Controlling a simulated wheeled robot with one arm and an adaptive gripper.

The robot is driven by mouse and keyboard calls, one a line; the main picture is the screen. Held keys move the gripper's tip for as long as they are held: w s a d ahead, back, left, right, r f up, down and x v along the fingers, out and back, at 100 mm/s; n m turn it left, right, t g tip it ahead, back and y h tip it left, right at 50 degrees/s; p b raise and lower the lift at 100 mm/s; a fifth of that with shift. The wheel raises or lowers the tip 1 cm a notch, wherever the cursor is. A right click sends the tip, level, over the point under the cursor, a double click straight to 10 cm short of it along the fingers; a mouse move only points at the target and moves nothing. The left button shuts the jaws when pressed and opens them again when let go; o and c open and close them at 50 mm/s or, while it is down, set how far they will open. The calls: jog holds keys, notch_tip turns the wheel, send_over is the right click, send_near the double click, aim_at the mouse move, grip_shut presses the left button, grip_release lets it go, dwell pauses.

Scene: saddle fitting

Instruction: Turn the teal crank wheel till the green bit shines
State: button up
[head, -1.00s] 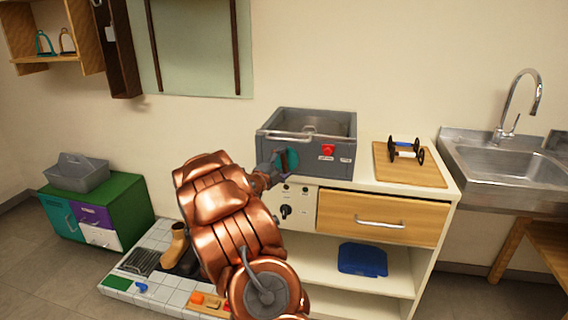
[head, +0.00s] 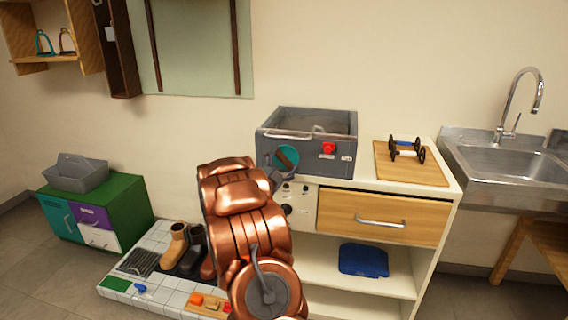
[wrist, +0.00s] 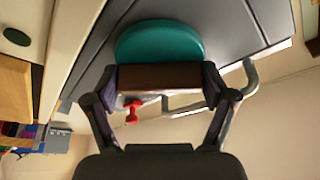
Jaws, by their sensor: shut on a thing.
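The teal crank wheel (head: 290,153) is on the front of a grey box-like unit (head: 335,166), with a dark brown bar across its face. In the head view the bar slants. My gripper (head: 277,173) is at the wheel, partly hidden by my copper arm. In the wrist view the teal wheel (wrist: 160,42) is straight ahead, and my gripper (wrist: 160,80) has its two fingers shut on the ends of the brown bar (wrist: 158,76). I cannot make out a shining green part in either view.
A red knob (head: 328,148) is right of the wheel; it also shows in the wrist view (wrist: 132,111). A dark knob (head: 287,209) is on the panel below. A wooden board (head: 425,178) with a small rack is at right. Boots (head: 178,243) stand on tiles at left.

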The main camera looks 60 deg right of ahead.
jog(key=n+t, duration=0.1)
jog(key=n, duration=0.2)
jog(key=shift+s+n+t, duration=0.1)
jog(key=shift+n+t, duration=0.2)
jog(key=shift+n, duration=0.1)
jog(key=n+t, duration=0.1)
jog(key=n, duration=0.1)
jog(key=n+t, duration=0.1)
jog(key=n, duration=0.2)
jog(key=shift+t, duration=0.4)
jog(key=n+t, duration=0.2)
jog(key=n, duration=0.2)
jog(key=n+t+y, duration=0.1)
jog(key=n+t, duration=0.1)
jog(key=n, duration=0.3)
jog(key=shift+r+n+t, duration=0.1)
jog(key=shift+n+t, duration=0.2)
jog(key=shift+t, duration=0.1)
jog(key=shift+y, duration=0.4)
jog(key=o, duration=1)
jog(key=v, duration=0.7)
jog(key=shift+a, duration=0.15)
